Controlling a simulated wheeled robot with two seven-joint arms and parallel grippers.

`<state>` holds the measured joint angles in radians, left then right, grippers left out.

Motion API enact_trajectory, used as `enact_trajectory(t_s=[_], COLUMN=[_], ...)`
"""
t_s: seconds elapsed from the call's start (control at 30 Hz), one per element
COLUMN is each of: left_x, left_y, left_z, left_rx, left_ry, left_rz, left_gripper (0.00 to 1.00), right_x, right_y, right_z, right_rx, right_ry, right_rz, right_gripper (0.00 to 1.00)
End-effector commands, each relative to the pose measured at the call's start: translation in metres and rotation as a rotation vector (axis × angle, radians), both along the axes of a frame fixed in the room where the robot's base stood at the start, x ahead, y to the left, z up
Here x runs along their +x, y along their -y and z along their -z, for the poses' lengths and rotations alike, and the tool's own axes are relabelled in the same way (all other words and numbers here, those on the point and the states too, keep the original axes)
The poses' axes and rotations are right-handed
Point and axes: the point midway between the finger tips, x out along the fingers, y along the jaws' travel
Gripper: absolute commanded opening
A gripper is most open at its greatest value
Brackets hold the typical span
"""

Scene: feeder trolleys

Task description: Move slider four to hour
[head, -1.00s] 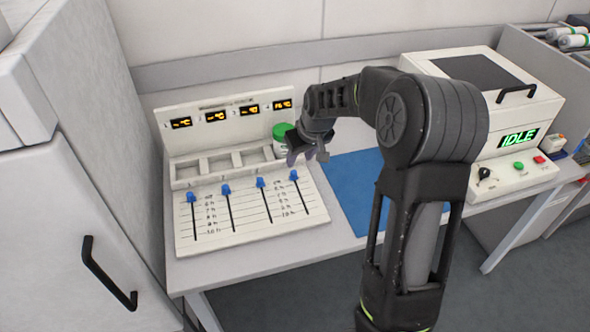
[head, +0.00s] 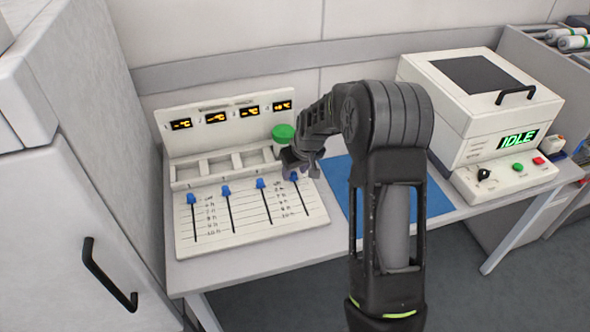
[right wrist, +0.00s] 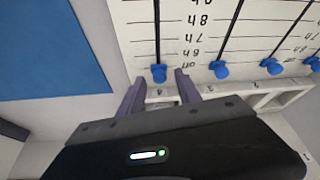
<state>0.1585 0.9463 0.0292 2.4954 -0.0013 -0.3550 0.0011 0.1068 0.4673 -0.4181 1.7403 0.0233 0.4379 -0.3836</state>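The slider panel (head: 245,232) is a white sloped board with four blue knobs, all at the "off" end of their tracks. The slider four knob (head: 294,176) is the rightmost in the head view. It also shows in the right wrist view (right wrist: 158,72), at the "off" mark. My right gripper (head: 301,166) is open and empty over the top of track four. In the right wrist view its fingertips (right wrist: 159,80) stand apart on either side of the knob's line; I cannot tell whether they touch it. My left gripper is out of view.
A green-lidded jar (head: 283,133) stands in the rightmost slot behind the sliders, close to my gripper. Small temperature displays (head: 216,117) sit above. A blue mat (head: 340,190) lies to the right, then a white machine reading IDLE (head: 518,139).

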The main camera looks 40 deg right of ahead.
Motion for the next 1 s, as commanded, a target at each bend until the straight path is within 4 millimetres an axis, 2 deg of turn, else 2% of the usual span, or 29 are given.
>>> enact_trajectory(t_s=[0.03, 0.5, 1.0], left_x=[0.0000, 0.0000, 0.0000], left_y=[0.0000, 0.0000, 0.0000], left_z=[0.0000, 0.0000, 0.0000], left_rx=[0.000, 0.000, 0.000], left_ry=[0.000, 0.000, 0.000], left_rz=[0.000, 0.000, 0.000], left_gripper=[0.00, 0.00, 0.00], right_x=[-0.0001, -0.0003, -0.0004], right_y=[0.0000, 0.0001, 0.0002], right_z=[-0.0001, -0.0002, -0.0003], right_rx=[0.000, 0.000, 0.000], right_ry=[0.000, -0.001, -0.001], right_rz=[0.000, 0.000, 0.000], right_gripper=[0.36, 0.00, 0.00])
